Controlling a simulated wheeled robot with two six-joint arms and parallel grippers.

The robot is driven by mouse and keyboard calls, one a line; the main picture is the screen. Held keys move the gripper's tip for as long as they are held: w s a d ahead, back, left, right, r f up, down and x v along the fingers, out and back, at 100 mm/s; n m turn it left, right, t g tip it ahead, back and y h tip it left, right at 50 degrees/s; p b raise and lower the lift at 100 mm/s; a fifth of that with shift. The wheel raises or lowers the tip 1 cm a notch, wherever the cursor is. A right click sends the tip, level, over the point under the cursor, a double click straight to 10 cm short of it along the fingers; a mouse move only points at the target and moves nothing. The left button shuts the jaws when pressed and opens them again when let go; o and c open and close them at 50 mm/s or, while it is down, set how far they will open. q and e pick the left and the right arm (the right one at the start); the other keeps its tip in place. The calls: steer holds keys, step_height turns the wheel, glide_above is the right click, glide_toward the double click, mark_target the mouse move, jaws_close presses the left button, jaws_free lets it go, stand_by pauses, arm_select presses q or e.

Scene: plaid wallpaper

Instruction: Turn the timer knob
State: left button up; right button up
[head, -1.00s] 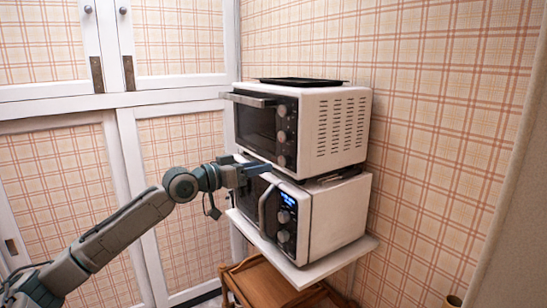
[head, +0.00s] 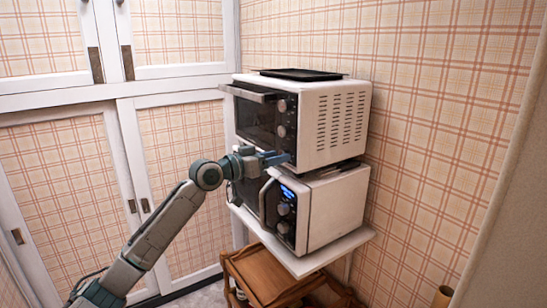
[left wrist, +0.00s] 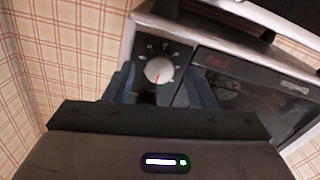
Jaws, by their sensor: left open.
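The upper toaster oven (head: 348,122) is white with a dark front and a column of round knobs. Two grey knobs show above my left gripper (head: 279,158), the top one (head: 281,105) and the middle one (head: 281,131). The gripper is at the lower end of that column and hides what is there. In the left wrist view, a round silver knob (left wrist: 159,69) with a red mark and white scale marks around it sits between the open fingers of my left gripper (left wrist: 160,82). Whether the fingers touch it I cannot tell. My right gripper is out of view.
A microwave (head: 335,210) with a lit blue display stands just below, on a white shelf (head: 325,251). A dark tray (head: 302,74) lies on top of the oven. A wooden cart (head: 262,275) is under the shelf. White cupboard doors (head: 120,110) stand at the left.

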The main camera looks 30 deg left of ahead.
arm_select(q)
steer(key=shift+c, duration=0.4)
steer(key=c, duration=0.9)
steer(key=m+b, duration=1.1)
steer(key=m, duration=0.6)
steer(key=shift+f+m, duration=0.1)
steer(key=shift+m, duration=0.3)
steer(key=o, duration=1)
steer(key=shift+s, duration=0.1)
